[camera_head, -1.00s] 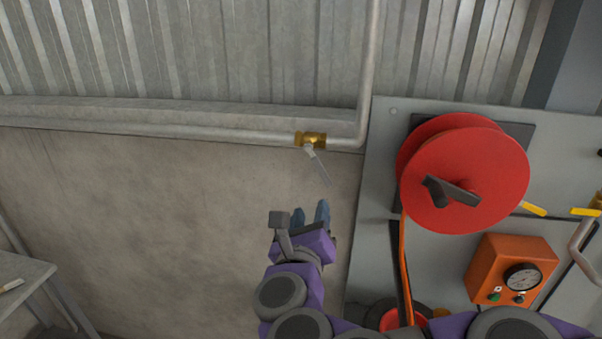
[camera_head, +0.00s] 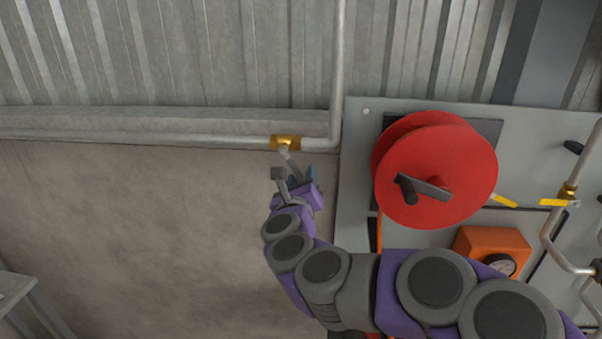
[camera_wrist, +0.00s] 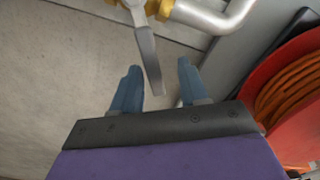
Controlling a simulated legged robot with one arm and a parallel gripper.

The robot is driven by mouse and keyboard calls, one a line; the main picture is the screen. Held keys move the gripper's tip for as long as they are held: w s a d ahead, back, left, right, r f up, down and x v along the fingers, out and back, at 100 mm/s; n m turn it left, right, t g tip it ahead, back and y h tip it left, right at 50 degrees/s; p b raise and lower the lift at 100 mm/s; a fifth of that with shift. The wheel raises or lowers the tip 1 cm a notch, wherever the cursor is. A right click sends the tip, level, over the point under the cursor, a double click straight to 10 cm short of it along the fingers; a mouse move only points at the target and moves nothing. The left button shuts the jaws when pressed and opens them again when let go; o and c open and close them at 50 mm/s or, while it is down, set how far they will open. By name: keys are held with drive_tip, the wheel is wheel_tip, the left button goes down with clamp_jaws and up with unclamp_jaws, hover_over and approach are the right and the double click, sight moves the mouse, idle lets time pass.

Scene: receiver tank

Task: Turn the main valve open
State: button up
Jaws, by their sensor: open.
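The main valve is a brass body (camera_head: 285,142) on the grey wall pipe, with a thin grey lever handle (camera_head: 289,160) slanting down and to the right from it. In the wrist view the lever (camera_wrist: 148,62) hangs from the brass fitting (camera_wrist: 160,8) at the top, and its lower end reaches between my two blue fingertips. My gripper (camera_head: 302,176) is just below the valve in the head view. In the wrist view my gripper (camera_wrist: 160,80) is open, with a finger on each side of the lever. The lever's end looks closer to the left finger; contact is not clear.
A red hose reel (camera_head: 434,172) with a black crank is mounted on a grey panel (camera_head: 354,200) to the right. An orange box (camera_head: 490,243) with a gauge and yellow-handled pipework (camera_head: 556,203) are farther right. The wall left of my gripper is clear.

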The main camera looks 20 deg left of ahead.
sight(299, 177)
drive_tip(key=x, duration=0.3)
drive_tip(key=shift+a+f, duration=0.15)
drive_tip(key=shift+a, duration=0.05)
drive_tip(key=shift+w+a, duration=0.4)
drive_tip(key=shift+a, duration=0.3)
drive_tip(key=shift+d, duration=0.7)
drive_tip(key=shift+c, duration=0.8)
drive_tip(key=shift+a, duration=0.3)
clamp_jaws()
